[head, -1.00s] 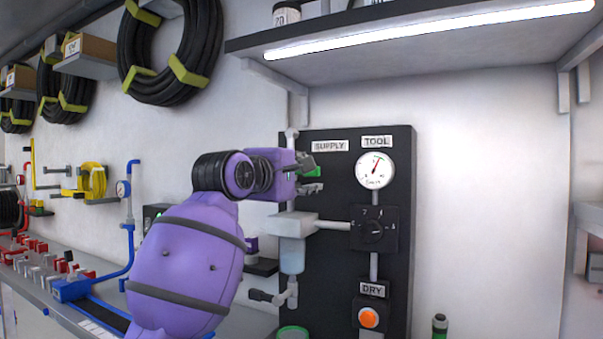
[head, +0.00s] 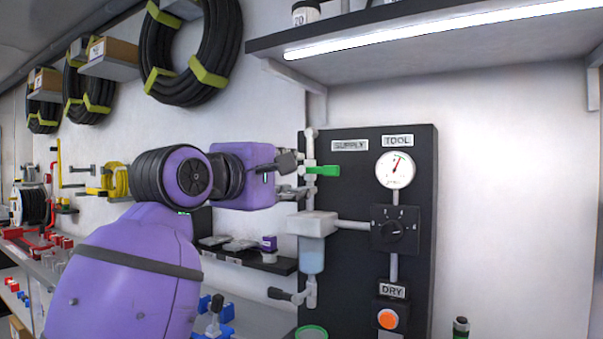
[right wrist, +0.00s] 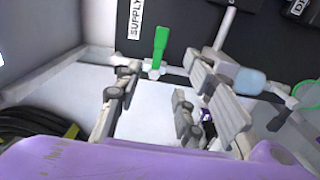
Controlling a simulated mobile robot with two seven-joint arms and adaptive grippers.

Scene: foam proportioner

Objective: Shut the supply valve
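The supply valve has a green lever handle (head: 323,170) below the SUPPLY label (head: 349,146). The handle sticks out to the right, across the upright grey pipe (head: 310,147). My right gripper (head: 296,177) is just left of the valve, with its fingers pointing toward it and apart from the handle. In the right wrist view the green handle (right wrist: 161,44) lies beyond the fingertips. My right gripper (right wrist: 166,82) is open there, with nothing between its fingers. My left gripper is not in view.
The black panel (head: 360,240) carries a gauge (head: 395,170), a black dial (head: 394,230) and an orange button (head: 388,319). A filter bowl (head: 312,240) hangs below the valve. A lit shelf (head: 430,45) overhangs the panel. The wall to the right is clear.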

